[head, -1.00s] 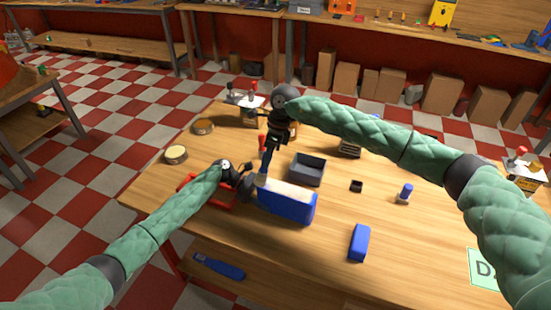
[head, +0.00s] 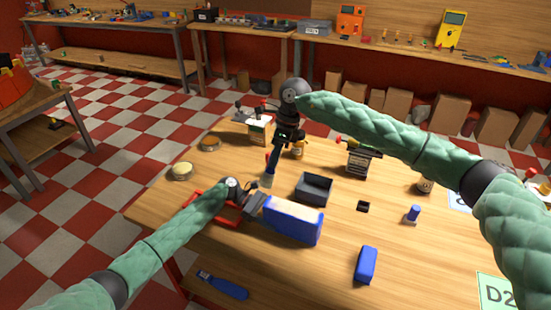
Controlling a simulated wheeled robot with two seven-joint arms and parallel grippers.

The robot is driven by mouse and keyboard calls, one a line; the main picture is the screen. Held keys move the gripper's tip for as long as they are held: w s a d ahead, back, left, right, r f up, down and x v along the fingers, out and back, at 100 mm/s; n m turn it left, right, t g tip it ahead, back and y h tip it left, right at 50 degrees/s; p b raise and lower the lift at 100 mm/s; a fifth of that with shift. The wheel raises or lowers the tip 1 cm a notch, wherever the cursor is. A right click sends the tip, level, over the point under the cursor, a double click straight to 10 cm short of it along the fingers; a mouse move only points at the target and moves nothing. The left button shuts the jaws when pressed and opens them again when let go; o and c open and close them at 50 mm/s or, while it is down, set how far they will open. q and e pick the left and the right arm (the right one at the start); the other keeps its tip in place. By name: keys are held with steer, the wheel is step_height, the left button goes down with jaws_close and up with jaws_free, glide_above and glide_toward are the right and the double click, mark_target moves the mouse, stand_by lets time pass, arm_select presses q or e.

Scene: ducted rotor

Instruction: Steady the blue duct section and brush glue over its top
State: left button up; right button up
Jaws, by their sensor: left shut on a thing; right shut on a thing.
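The blue duct section (head: 292,224) sits near the front-left of the wooden table, its pale top facing up. My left gripper (head: 255,204) is shut on its left end. My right gripper (head: 280,145) is shut on a brush (head: 270,170) that hangs with its pale bristles down. The bristles appear just above and behind the left end of the duct section, apart from it. How much of the top carries glue is too small to tell.
A dark open tray (head: 314,189) stands right behind the duct section. A red frame (head: 224,222) lies by my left gripper. A blue block (head: 366,265) and a small blue-topped item (head: 413,214) stand to the right.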

arm_select(q)
steer(key=o, duration=1.2)
steer(key=shift+c, duration=0.2)
steer(key=v, duration=1.2)
steer(key=shift+f, duration=0.1)
